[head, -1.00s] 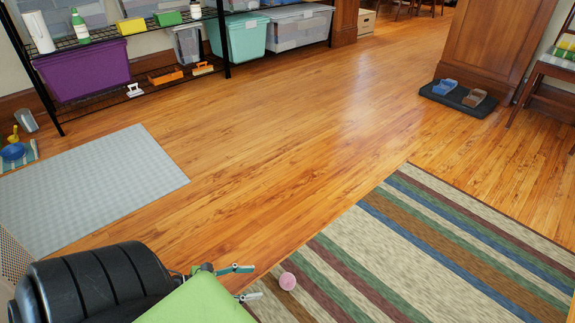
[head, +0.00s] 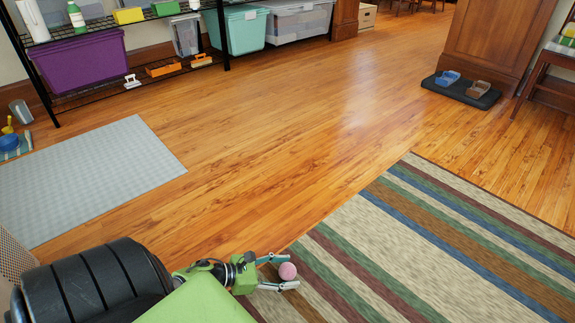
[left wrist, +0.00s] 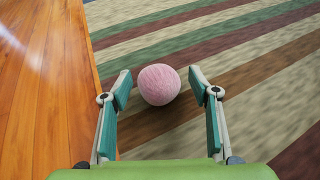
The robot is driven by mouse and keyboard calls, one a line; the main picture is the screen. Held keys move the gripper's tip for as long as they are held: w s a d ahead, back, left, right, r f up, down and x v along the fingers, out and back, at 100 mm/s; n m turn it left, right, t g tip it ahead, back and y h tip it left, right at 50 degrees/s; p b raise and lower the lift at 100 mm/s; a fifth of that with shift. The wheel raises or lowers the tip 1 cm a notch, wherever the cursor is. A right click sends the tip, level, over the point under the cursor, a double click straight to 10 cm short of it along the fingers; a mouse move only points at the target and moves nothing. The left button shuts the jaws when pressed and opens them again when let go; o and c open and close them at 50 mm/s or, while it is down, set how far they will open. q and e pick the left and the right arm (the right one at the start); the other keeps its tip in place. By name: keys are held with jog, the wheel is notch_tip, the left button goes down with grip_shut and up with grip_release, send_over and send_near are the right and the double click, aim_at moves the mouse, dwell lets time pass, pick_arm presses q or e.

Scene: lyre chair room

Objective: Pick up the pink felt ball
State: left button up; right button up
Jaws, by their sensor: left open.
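The pink felt ball (head: 287,271) rests on the striped rug near its left edge, low in the head view. In the left wrist view the ball (left wrist: 159,84) sits just beyond and between the fingertips. My left gripper (head: 284,272) is open around the near side of the ball, with a finger on each side. In the left wrist view a small gap shows between the ball and each finger of the gripper (left wrist: 160,86). My right gripper is not in view.
The striped rug (head: 465,235) covers the right foreground. Bare wood floor (head: 270,150) lies beyond and to the left. A grey mat (head: 90,180) is at left. A black shelf with a purple bin (head: 80,62) stands at the back left. Two small trays lie on a dark mat (head: 480,99).

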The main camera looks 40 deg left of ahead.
pick_arm(q)
jog(key=shift+w+d+f, duration=0.25)
jog(key=shift+w, duration=0.25)
jog(key=c, duration=1)
jog(key=shift+r, duration=0.2)
